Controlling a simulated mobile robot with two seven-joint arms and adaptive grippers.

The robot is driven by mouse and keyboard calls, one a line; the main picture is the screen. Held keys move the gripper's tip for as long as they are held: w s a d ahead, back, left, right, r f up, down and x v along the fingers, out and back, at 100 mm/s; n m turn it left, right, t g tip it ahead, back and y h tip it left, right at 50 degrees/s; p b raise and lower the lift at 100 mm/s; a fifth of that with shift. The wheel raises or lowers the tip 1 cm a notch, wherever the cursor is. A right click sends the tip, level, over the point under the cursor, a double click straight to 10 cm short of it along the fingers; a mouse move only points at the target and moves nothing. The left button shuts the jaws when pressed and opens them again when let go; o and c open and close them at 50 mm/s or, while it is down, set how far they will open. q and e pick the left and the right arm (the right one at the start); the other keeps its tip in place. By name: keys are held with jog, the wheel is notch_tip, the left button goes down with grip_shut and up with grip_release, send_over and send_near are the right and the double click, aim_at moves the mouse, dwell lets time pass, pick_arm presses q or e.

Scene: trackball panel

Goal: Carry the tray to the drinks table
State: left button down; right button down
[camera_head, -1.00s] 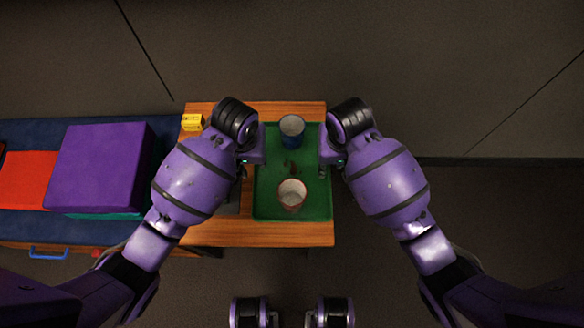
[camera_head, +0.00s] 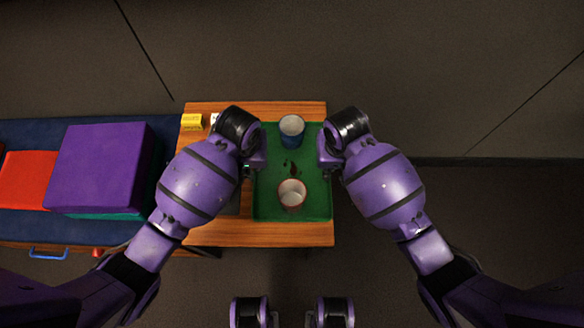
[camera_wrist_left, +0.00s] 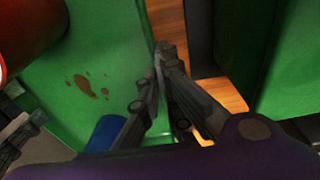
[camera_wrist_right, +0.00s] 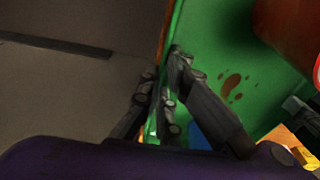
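The green tray (camera_head: 268,207) lies on a wooden table (camera_head: 250,236). A blue cup (camera_head: 291,127) stands in its far part and a red cup with a pale inside (camera_head: 291,194) in its near part. Brown spots show on the floor between them. My left gripper (camera_wrist_left: 163,55) is at the tray's left side wall, with its fingers closed together on the wall. My right gripper (camera_wrist_right: 162,65) is at the right side wall, one finger inside and one outside, closed on the rim.
A yellow box (camera_head: 191,122) stands at the table's far left corner, with a small white item beside it. Left of the table is a dark blue bench (camera_head: 20,228) with a purple block (camera_head: 100,168) and a red one (camera_head: 27,180). Floor at the right is clear.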

pick_arm(q)
jog(key=shift+r, duration=0.2)
pick_arm(e)
jog(key=shift+r, duration=0.2)
